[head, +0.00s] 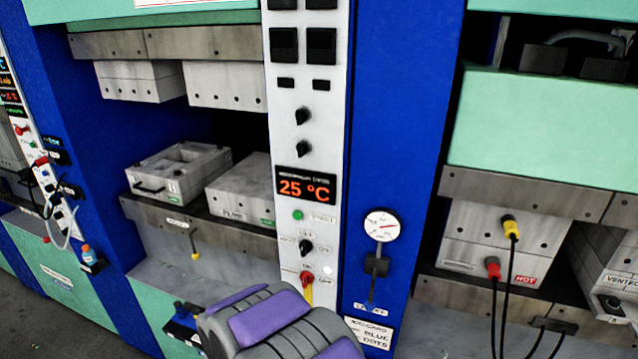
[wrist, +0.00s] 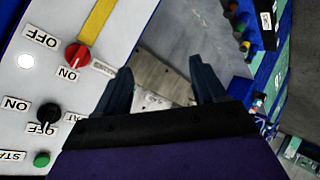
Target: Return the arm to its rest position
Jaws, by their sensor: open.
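My gripper (wrist: 165,88) shows in the wrist view with its two dark fingers spread and nothing between them. Grey metal of a press shows beyond the fingers. My purple and grey arm (head: 270,318) is at the bottom centre of the head view, in front of the lower part of the press. The white control panel (head: 309,110) is beside the arm, and its lower end is close to it. In the wrist view the panel's red switch (wrist: 76,56) and black knob (wrist: 48,112) are left of the fingers, apart from them.
A blue column (head: 395,120) with a round gauge (head: 382,224) stands right of the panel. Grey mould blocks (head: 178,172) sit on the left press. The right press holds a block (head: 490,248) marked HOT, with black cables hanging down. Dark floor (head: 35,325) shows at lower left.

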